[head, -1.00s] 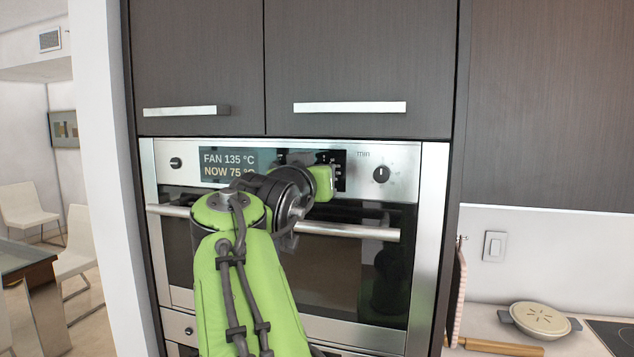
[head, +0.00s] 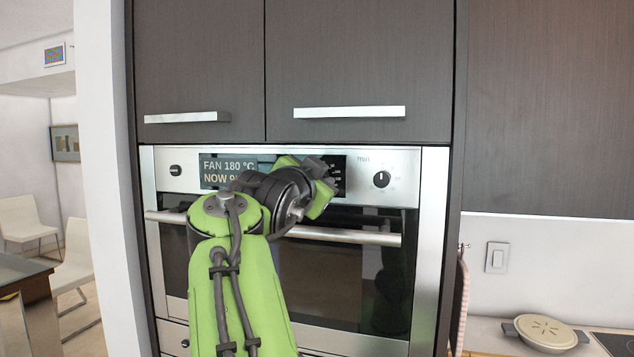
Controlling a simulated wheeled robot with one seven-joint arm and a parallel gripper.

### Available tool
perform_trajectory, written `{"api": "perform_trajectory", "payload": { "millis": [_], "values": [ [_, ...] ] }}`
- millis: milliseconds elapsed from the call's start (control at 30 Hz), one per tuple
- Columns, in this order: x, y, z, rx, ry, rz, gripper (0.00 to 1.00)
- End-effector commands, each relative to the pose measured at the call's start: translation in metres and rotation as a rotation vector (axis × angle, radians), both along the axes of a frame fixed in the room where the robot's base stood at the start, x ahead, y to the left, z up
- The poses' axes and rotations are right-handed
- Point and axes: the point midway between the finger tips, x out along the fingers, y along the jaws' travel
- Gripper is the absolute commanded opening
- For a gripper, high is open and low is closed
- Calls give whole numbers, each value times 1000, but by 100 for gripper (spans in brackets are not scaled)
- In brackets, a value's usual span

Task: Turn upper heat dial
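The upper oven's steel control panel (head: 425,180) runs across the top of the oven. Its display (head: 222,170) reads "FAN 180 °C" with "NOW 9" below, the rest covered by my arm. My gripper (head: 325,170) is at the dark middle section of the panel, turned at a slant. Its fingertips are hard to make out, and I cannot tell whether they are open or shut. A dial behind it, if any, is hidden. A black knob (head: 381,179) marked "min" is visible to the right. A small knob (head: 175,170) is at the far left.
The oven's long bar handle (head: 365,237) runs just below the gripper, in front of the dark glass door. Cabinet handles (head: 349,112) stick out above. A wall edge (head: 100,180) stands at left. A lidded pot (head: 545,332) sits on the counter at lower right.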

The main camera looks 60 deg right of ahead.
Motion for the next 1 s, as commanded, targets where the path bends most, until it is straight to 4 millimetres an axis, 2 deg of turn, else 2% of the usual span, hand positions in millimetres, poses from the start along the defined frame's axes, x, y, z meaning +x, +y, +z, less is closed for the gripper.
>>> {"api": "perform_trajectory", "payload": {
  "millis": [533, 567, 700, 1000],
  "values": [
    [1, -1, -4, 15, -16, 0, 0],
    [1, -1, -4, 15, -16, 0, 35],
    [1, 0, -3, 11, -17, 0, 56],
    [0, 3, -1, 7, -20, 2, 56]
  ]
}}
